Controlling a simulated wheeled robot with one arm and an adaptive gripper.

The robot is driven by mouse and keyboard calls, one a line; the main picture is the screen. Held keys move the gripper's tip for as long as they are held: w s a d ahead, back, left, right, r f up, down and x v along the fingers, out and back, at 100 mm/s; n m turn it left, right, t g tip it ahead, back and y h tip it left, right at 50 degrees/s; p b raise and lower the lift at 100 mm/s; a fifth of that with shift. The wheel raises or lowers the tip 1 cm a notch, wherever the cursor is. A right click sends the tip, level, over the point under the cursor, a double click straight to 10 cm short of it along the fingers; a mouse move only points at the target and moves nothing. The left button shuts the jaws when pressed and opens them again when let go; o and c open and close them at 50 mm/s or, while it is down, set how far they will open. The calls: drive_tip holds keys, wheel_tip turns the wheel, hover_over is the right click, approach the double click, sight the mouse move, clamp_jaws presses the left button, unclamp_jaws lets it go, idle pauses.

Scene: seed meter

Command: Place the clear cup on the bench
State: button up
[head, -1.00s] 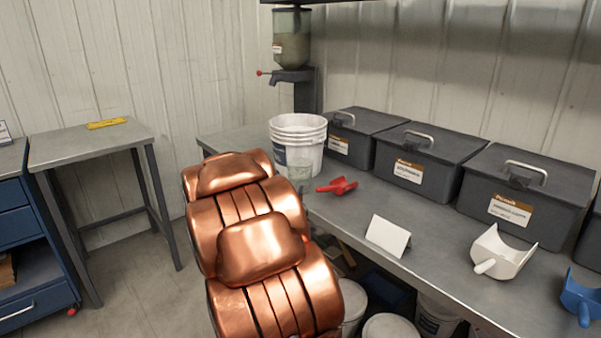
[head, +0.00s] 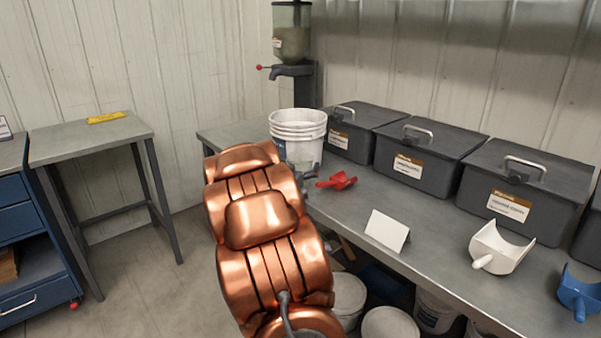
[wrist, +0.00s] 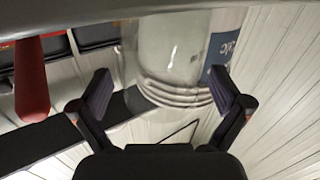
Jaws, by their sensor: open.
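The clear cup (head: 304,169) is faint in the head view, at the front of the stacked white buckets and beyond the end of my arm. It is mostly hidden there, and I cannot tell whether its base touches the bench (head: 345,205). My gripper's fingers are spread apart in the wrist view (wrist: 165,98), with the white buckets (wrist: 172,55) showing between and beyond them. The cup's outline there is hard to tell from the buckets. In the head view my copper arm hides most of the gripper.
A red scoop (head: 337,181) lies just right of the gripper. A white card (head: 387,230), a white scoop (head: 500,248) and a blue scoop (head: 578,293) are farther right. Lidded grey bins (head: 428,152) line the back. The seed meter (head: 291,45) stands behind the buckets.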

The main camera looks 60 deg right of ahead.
sight(300, 154)
drive_tip(key=shift+w+d+f, duration=0.15)
drive_tip(key=shift+w+d, duration=0.05)
drive_tip(key=shift+d, duration=0.45)
drive_tip(key=c, duration=1)
drive_tip(key=shift+r, duration=1.65)
drive_tip(key=shift+a+r, duration=0.15)
drive_tip(key=shift+r, duration=0.2)
drive_tip(key=a+r, duration=0.1)
drive_tip(key=a, duration=1.4)
drive_tip(key=shift+s+a, duration=0.3)
drive_tip(key=shift+a, duration=0.1)
drive_tip(key=shift+r, duration=0.1)
